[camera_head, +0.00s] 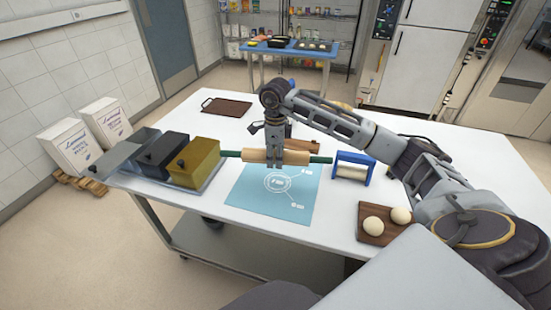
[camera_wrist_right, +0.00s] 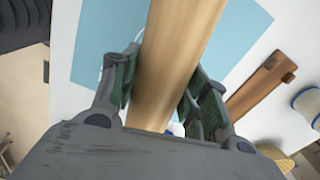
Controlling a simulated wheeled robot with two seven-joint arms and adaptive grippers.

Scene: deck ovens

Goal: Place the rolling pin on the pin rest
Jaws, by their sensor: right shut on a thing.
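The rolling pin (camera_head: 254,156) has a pale wooden barrel and green handles. It lies level across my right gripper (camera_head: 275,160), which is shut around its barrel. The barrel (camera_wrist_right: 175,60) fills the middle of the right wrist view, between the fingers (camera_wrist_right: 160,85). A brown wooden piece with a raised end, which looks like the pin rest (camera_head: 302,145), is just behind the pin; it also shows in the right wrist view (camera_wrist_right: 258,85), to the right of the barrel and apart from it. The pin's height above the table is hard to tell. My left gripper is not in view.
A blue mat (camera_head: 262,208) lies in front of the pin. A blue frame with a pale roller (camera_head: 352,170) stands right of the pin's handle, and lidded bins (camera_head: 194,163) stand left. A board with dough balls (camera_head: 383,238) is at front right. A brown tray (camera_head: 226,107) lies behind.

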